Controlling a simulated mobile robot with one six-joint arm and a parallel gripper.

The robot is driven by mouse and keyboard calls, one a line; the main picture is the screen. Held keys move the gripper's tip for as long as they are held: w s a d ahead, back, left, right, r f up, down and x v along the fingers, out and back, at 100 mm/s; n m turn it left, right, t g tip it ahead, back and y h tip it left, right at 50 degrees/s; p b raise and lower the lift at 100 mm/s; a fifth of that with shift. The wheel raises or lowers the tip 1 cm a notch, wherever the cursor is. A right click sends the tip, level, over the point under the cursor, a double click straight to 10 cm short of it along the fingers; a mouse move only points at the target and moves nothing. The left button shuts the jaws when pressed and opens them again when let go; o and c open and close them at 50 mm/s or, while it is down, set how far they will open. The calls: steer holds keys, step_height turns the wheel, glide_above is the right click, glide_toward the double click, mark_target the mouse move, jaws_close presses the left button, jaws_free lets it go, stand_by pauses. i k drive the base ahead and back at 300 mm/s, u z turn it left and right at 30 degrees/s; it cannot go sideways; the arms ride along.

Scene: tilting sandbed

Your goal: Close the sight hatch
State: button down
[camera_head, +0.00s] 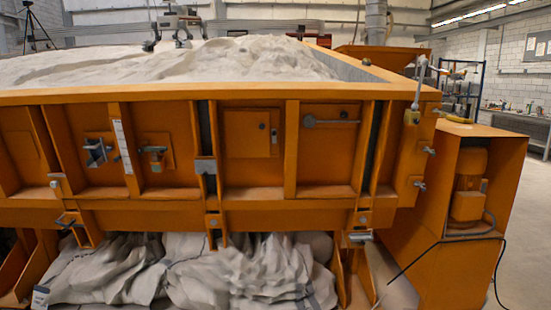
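A large orange sandbed box with a ribbed front wall fills the view. A small square orange panel (242,134), which looks like the sight hatch, sits in the middle bay of that wall. My gripper is not in view.
A grey bar handle (330,121) is in the bay to the right. A valve-like fitting (155,153) and a grey bracket (97,152) are to the left. Grey sacks (240,275) lie beneath the box. An orange motor housing (465,200) with a cable stands at right.

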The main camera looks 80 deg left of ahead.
mark_target(247, 133)
steer(key=i, duration=0.65)
steer(key=z, duration=0.15)
steer(key=k, duration=0.15)
steer(key=u, duration=2.7)
steer(key=i, duration=0.35)
